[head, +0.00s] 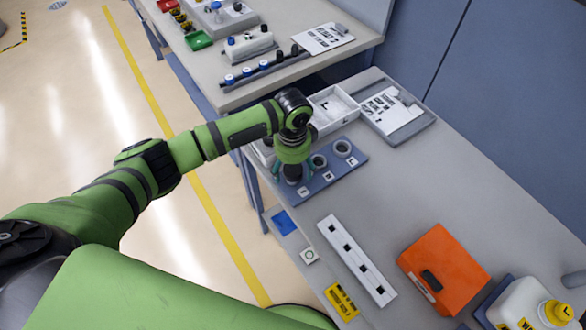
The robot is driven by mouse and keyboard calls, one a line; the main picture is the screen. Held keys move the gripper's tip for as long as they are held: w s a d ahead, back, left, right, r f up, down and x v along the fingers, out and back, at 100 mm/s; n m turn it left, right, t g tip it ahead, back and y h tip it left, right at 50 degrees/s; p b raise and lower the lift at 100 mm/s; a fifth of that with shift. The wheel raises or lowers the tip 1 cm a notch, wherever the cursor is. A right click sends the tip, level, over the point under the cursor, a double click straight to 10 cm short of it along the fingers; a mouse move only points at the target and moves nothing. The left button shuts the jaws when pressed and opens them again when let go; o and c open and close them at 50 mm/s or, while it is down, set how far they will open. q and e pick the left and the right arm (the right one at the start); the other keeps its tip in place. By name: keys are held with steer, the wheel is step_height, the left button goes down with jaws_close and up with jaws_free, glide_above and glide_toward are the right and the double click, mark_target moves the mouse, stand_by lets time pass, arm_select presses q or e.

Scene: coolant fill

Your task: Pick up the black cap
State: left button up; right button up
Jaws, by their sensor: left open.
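My left gripper (292,174) points down over the left end of a blue-grey holder plate (325,182) on the grey bench. It is open. A dark round thing (293,180), which looks like the black cap, shows between its fingers; the gripper hides most of it. I cannot tell whether the fingers touch it. My right gripper is not in view.
White trays (333,104) and a sign board (392,112) lie behind the plate. A white strip with black squares (356,260), an orange box (443,268) and a white jug with a yellow cap (530,305) are nearer. The bench's middle right is clear.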

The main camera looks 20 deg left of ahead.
arm_select(q)
steer(key=shift+c, duration=0.5)
steer(key=c, duration=0.9)
steer(key=shift+r, duration=0.1)
steer(key=shift+c, duration=0.2)
